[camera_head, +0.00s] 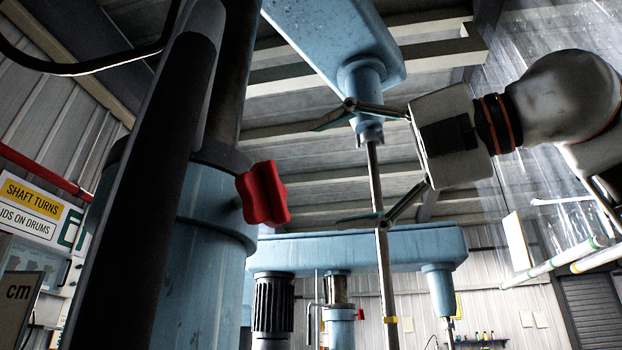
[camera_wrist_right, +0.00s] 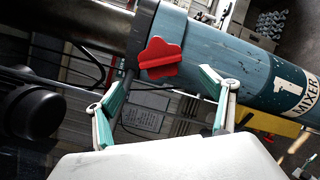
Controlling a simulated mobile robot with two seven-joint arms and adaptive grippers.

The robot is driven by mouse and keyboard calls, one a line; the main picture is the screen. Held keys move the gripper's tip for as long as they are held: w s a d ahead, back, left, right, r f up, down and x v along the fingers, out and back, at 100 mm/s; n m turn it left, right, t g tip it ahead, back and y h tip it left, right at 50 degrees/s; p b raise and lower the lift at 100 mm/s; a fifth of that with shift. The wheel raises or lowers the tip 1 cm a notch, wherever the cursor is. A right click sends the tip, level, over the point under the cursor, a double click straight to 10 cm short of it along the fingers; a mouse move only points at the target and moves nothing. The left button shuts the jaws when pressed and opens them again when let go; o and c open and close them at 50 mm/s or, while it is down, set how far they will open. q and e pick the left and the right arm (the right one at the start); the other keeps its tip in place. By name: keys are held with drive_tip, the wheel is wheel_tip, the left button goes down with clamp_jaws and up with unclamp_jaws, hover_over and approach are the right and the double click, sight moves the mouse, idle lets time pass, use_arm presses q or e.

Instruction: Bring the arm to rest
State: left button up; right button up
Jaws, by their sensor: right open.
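My right gripper (camera_head: 343,170) reaches in from the right in the head view, with its two fingers spread wide apart and nothing between them. It points left toward a red star-shaped knob (camera_head: 262,193) on the side of a blue column (camera_head: 195,250), with a visible gap in the picture. In the right wrist view, the open fingers (camera_wrist_right: 165,85) frame the area just below the red knob (camera_wrist_right: 158,58), which sits on the blue cylinder marked "1 MIXER" (camera_wrist_right: 240,75). No finger touches the knob. My left gripper is not in view.
A blue overhead arm (camera_head: 335,30) carries a thin vertical shaft (camera_head: 386,285) that appears behind my right gripper in the head view. A second blue machine (camera_head: 360,248) stands farther back. A warning sign (camera_head: 33,205) is at the left. A dark motor (camera_wrist_right: 35,112) shows in the wrist view.

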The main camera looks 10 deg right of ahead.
drive_tip(key=shift+s+d, duration=0.35)
drive_tip(key=shift+w, duration=0.1)
idle(0.3)
